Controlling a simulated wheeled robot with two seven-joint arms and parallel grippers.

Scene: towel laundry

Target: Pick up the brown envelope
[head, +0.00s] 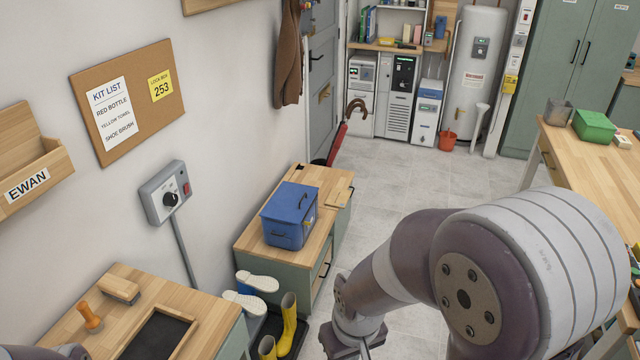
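I cannot make out a brown envelope in the head view. My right arm reaches in from the right across the lower part of the picture. Its end, with the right gripper (362,350), is cut off by the bottom edge, so the fingertips are hidden. Only a small dark piece of my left arm shows at the bottom left corner, and my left gripper is out of the picture. A wooden wall pocket (28,150) labelled EWAN hangs at the left, and no envelope shows in it.
A blue box (290,214) stands on a green cabinet (262,258) by the wall. Yellow boots (288,325) are below it. A wooden bench (200,310) with brushes is at lower left, and a wooden table (590,170) at right. Grey floor (430,180) is open between.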

